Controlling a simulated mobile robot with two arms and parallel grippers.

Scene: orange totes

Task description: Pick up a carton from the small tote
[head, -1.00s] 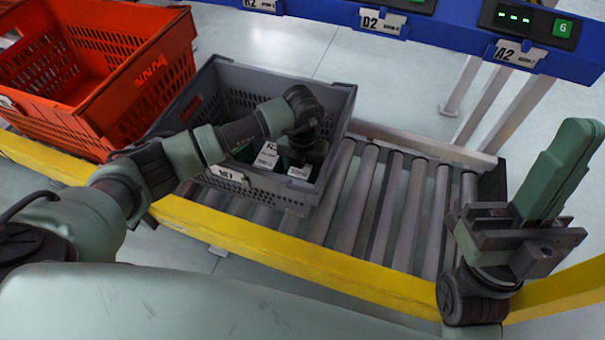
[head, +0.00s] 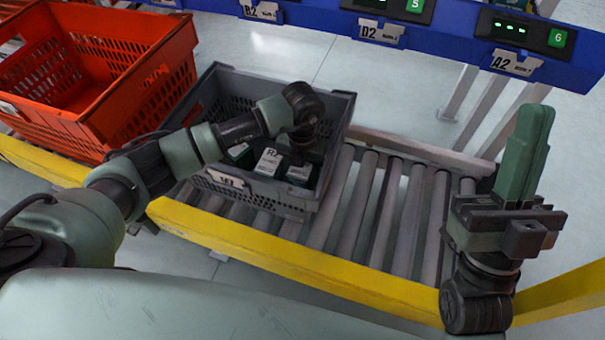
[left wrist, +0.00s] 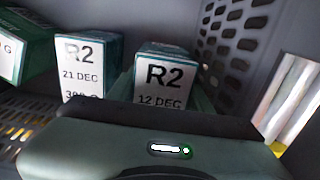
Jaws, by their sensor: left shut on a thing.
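The small grey tote (head: 262,198) stands on the rollers at centre left. Several green cartons with white labels are inside, among them one (head: 268,162) in the middle and one (head: 298,174) to its right. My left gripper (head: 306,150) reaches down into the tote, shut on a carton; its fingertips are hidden. In the left wrist view, the carton marked R2 12 DEC (left wrist: 164,86) is right at the gripper, and another marked R2 21 DEC (left wrist: 80,66) is beside it. My right gripper (head: 524,150) points up at the right, apparently shut and empty.
An orange tote (head: 130,95) stands left of the grey tote. A yellow rail (head: 290,264) runs along the front. The rollers (head: 390,205) to the right are bare. A blue beam (head: 440,45) with labels and displays crosses the back.

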